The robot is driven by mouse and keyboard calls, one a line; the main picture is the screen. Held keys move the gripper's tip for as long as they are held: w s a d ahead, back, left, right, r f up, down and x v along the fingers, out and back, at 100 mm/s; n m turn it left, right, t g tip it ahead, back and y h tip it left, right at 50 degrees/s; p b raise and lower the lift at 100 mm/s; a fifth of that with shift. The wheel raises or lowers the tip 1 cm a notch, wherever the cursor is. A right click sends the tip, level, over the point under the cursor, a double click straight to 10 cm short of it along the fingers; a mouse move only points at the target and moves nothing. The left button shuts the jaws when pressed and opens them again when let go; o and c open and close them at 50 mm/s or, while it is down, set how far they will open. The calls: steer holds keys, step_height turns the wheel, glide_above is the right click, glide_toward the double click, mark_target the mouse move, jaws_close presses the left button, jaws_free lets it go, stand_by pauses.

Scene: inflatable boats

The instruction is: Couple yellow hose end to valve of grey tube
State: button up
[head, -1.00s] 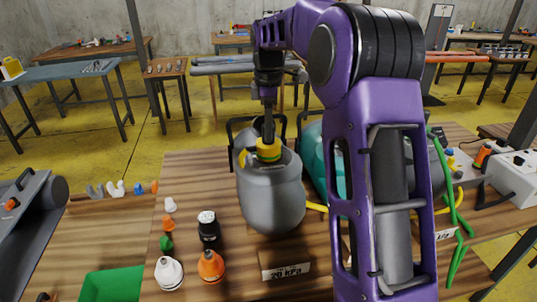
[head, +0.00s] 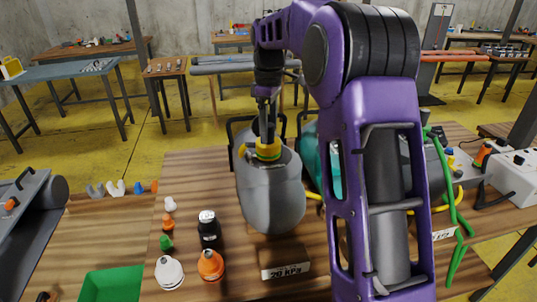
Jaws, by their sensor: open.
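The grey tube (head: 270,200) stands on the wooden workbench behind a label block reading 20 kPa (head: 285,263). The yellow hose end (head: 268,150) is at the valve on top of the grey tube, upright as far as I can see. My gripper (head: 267,135) is open, its fingers pointing down just above and around the yellow end. Whether the end is fully seated is hidden. A piece of yellow hose (head: 315,196) shows at the right of the grey tube, partly behind my arm.
White (head: 170,272), orange (head: 211,264) and black (head: 209,228) fittings stand left of the grey tube. A teal tube (head: 311,160) is behind my arm. A green tray (head: 112,285) lies at front left, and a white power box (head: 514,176) is at right.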

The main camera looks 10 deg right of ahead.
steer(key=shift+r, duration=0.1)
step_height(320, 180, up, 17)
stand_by(0.7)
steer(key=shift+r, duration=0.1)
stand_by(0.4)
